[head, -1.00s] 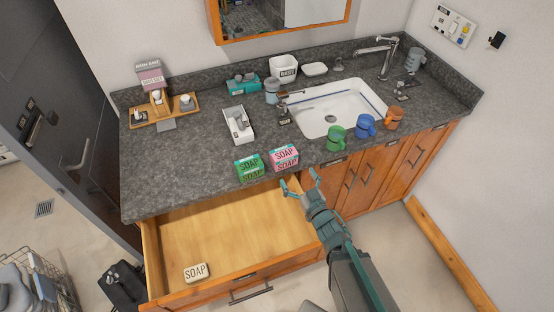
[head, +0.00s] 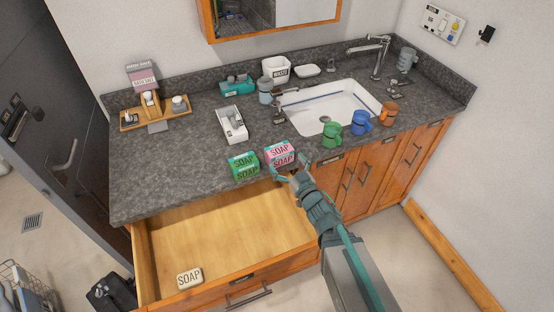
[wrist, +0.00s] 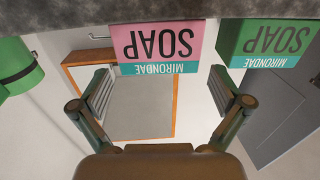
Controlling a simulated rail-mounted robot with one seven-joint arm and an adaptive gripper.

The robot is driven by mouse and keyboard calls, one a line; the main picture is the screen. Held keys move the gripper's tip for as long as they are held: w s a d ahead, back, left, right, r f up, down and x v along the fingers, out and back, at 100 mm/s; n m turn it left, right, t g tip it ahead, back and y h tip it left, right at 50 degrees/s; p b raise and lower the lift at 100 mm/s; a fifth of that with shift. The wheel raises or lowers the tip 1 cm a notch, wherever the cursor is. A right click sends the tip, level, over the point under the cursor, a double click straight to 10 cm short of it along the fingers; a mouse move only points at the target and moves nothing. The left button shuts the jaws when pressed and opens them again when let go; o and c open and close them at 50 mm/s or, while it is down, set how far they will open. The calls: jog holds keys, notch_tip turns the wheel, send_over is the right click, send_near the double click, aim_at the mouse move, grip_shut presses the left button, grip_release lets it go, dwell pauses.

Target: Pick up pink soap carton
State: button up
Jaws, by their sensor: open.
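The pink soap carton (head: 280,152) stands on the counter near its front edge, above the open drawer. My gripper (head: 289,170) is at the counter's front edge, right by the carton's near side. In the wrist view, the pink carton (wrist: 155,44) appears upside down beyond and between my two spread fingers (wrist: 163,92). The gripper is open and nothing is held. Whether a finger touches the carton I cannot tell.
A green soap carton (head: 244,165) stands close at the left. A green mug (head: 332,135) is to the right, beside a blue mug (head: 360,122) and the sink (head: 345,96). The open drawer (head: 215,235) holds a white soap box (head: 190,278).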

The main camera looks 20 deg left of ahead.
jog(key=shift+x, duration=2.7)
jog(key=shift+d+f, duration=0.1)
jog(key=shift+d, duration=0.05)
jog(key=c, duration=0.9)
notch_tip(320, 180, up, 10)
jog(key=shift+f+p, duration=0.1)
jog(key=shift+p, duration=0.35)
jog(key=w+d+f+m+t+h+b, duration=0.1)
jog(key=w+d+m+t+h, duration=0.2)
jog(key=d, duration=1)
jog(key=w+d+f+m+t+h+b, duration=0.15)
jog(key=w+d+m+h, duration=0.35)
jog(key=d, duration=0.8)
jog(key=w+d+f+m+t+h+b, duration=0.15)
jog(key=d+h, duration=0.35)
jog(key=d, duration=0.8)
notch_tip(320, 180, up, 5)
jog(key=n+g+y+p, duration=0.45)
jog(key=n+y, duration=0.45)
jog(key=y, duration=0.3)
send_over(283, 157)
jog(key=w+a, duration=0.1)
jog(key=w, duration=0.1)
jog(key=shift+w+f+g, duration=0.15)
jog(key=shift+f+g, duration=0.05)
jog(key=shift+g, duration=0.25)
jog(key=shift+s+a+f+n+g+y, duration=0.25)
jog(key=shift+s+a+g+y, duration=0.1)
jog(key=shift+y, duration=0.15)
